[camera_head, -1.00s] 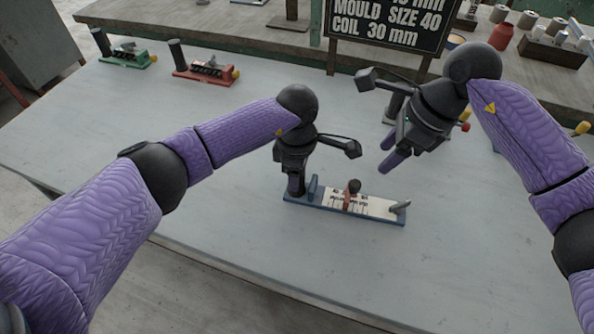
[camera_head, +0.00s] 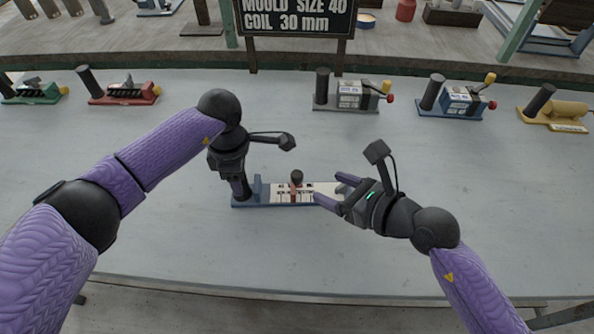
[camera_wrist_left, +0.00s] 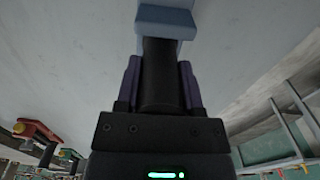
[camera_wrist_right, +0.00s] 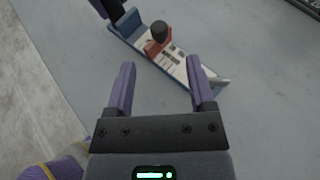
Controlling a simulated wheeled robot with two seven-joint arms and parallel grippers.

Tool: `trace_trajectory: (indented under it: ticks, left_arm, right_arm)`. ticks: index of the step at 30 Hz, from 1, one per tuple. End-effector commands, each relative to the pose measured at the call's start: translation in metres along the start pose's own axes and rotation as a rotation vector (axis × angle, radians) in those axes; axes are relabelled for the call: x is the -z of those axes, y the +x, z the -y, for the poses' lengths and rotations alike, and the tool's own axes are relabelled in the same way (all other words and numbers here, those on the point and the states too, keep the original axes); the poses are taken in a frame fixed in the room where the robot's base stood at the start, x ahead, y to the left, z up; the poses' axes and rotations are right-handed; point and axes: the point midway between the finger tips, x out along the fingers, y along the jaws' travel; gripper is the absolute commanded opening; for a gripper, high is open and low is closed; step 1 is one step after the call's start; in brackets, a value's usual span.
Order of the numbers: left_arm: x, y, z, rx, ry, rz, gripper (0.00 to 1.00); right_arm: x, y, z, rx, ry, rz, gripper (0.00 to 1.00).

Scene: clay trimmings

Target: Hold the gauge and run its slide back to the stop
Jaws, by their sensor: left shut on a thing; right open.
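The gauge (camera_head: 278,198) lies on the table, with a blue base and a white marked scale. It also shows in the right wrist view (camera_wrist_right: 180,68). Its red-brown slide with black knob (camera_head: 296,179) sits near the middle of the scale, with the knob clear in the right wrist view (camera_wrist_right: 159,32). My left gripper (camera_head: 242,190) is shut on the dark handle (camera_wrist_left: 160,75) at the gauge's left end. A blue upright block (camera_head: 257,186) stands beside that handle. My right gripper (camera_head: 329,188) is open and empty near the gauge's right end, apart from the slide.
Along the back stand a green gauge (camera_head: 35,98), a red one (camera_head: 125,98), two with grey-blue boxes (camera_head: 350,95) (camera_head: 460,100) and a yellow one (camera_head: 568,110). A dark sign (camera_head: 297,17) stands behind. The table around the gauge is clear.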

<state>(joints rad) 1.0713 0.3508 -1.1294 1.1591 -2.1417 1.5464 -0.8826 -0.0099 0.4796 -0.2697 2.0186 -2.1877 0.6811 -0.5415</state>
Motion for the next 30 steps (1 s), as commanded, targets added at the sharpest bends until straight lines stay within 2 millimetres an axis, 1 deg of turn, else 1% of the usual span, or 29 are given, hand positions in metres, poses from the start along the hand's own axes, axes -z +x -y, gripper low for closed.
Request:
trace_trajectory:
  ticks: [1, 3, 6, 9, 12, 14, 21, 22, 23, 24, 29, 30]
  left_arm:
    - [0.0, -0.001, 0.0, -0.001, 0.0, 0.001, 0.0]
    - [0.0, -0.001, 0.0, -0.001, 0.0, 0.001, 0.0]
    - [0.0, -0.001, 0.0, -0.001, 0.0, 0.001, 0.0]
    - [0.0, -0.001, 0.0, -0.001, 0.0, 0.001, 0.0]
    - [0.0, -0.001, 0.0, -0.001, 0.0, 0.001, 0.0]
    - [0.0, -0.001, 0.0, -0.001, 0.0, 0.001, 0.0]
    - [0.0, -0.001, 0.0, -0.001, 0.0, 0.001, 0.0]
    - [0.0, -0.001, 0.0, -0.001, 0.0, 0.001, 0.0]
    - [0.0, -0.001, 0.0, -0.001, 0.0, 0.001, 0.0]
    - [0.0, -0.001, 0.0, -0.001, 0.0, 0.001, 0.0]
    - [0.0, -0.001, 0.0, -0.001, 0.0, 0.001, 0.0]
    - [0.0, -0.001, 0.0, -0.001, 0.0, 0.001, 0.0]
  right_arm:
    - [-0.002, 0.013, 0.0, -0.001, 0.002, 0.003, 0.69]
    - [-0.002, 0.033, -0.001, -0.003, 0.003, 0.002, 0.69]
    - [-0.001, 0.059, -0.001, -0.003, 0.003, 0.001, 0.69]
    - [0.0, 0.078, -0.001, -0.004, 0.002, -0.001, 0.69]
    - [0.0, 0.09, -0.001, -0.004, 0.001, -0.002, 0.69]
    - [0.0, 0.093, -0.001, -0.005, -0.001, -0.002, 0.69]
    - [0.001, 0.095, -0.002, -0.005, -0.001, -0.003, 0.69]
    - [0.001, 0.095, -0.001, -0.005, -0.001, -0.003, 0.65]
    - [0.001, 0.095, -0.001, -0.005, -0.001, -0.003, 0.59]
    - [0.001, 0.095, -0.001, -0.005, -0.001, -0.003, 0.5]
    - [0.001, 0.095, -0.001, -0.005, -0.001, -0.003, 0.17]
    - [0.0, 0.095, -0.001, -0.005, -0.001, -0.003, 0.08]
